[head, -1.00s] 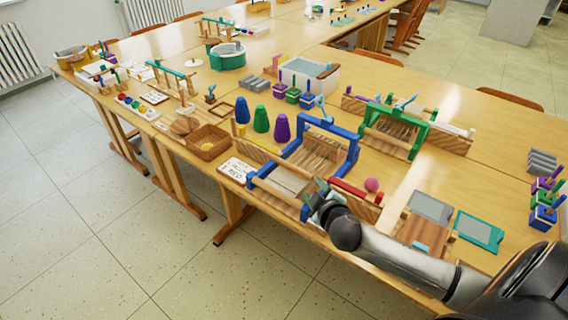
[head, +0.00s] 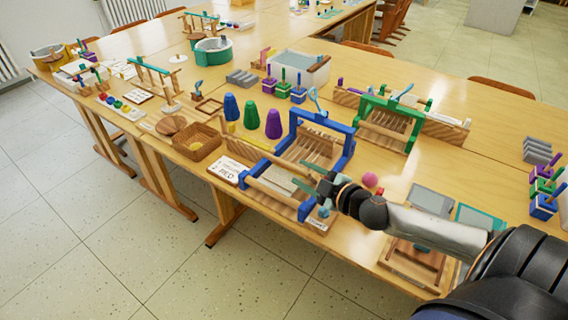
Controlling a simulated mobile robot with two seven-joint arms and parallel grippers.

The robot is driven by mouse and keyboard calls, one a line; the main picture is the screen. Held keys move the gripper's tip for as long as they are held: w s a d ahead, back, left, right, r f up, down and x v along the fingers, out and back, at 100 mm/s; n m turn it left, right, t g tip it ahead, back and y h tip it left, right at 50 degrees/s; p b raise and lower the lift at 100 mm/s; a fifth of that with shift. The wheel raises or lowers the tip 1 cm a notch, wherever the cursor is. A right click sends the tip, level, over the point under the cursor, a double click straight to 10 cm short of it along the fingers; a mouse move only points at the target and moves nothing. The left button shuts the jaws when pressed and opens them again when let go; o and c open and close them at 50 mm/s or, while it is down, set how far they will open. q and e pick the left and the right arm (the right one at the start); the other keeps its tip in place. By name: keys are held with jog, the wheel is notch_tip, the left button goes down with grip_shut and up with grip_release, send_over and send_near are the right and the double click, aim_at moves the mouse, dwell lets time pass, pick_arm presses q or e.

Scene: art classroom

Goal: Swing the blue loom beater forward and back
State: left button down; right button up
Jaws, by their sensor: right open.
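The blue loom (head: 248,181) stands near the front edge of the table, with a wooden frame and pale cloth at its front. Its blue beater (head: 325,123) stands up as a blue frame at the loom's back, with a light-blue handle (head: 317,101) on top. My right gripper (head: 308,180) is open above the right front part of the loom, in front of the beater and apart from its top bar. The arm hides part of the loom's right side. My left gripper is not in view.
A green loom (head: 393,106) stands behind to the right. A pink ball (head: 370,180) lies close behind my right arm. Purple (head: 273,124), green and blue cones stand left of the loom, near a wicker basket (head: 197,142). A teal-framed panel (head: 480,222) lies to the right.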

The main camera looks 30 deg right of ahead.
aim_at(288, 166)
jog(key=shift+x, duration=4.15)
jog(key=shift+c, duration=0.3)
grip_shut()
jog(key=shift+f, duration=0.1)
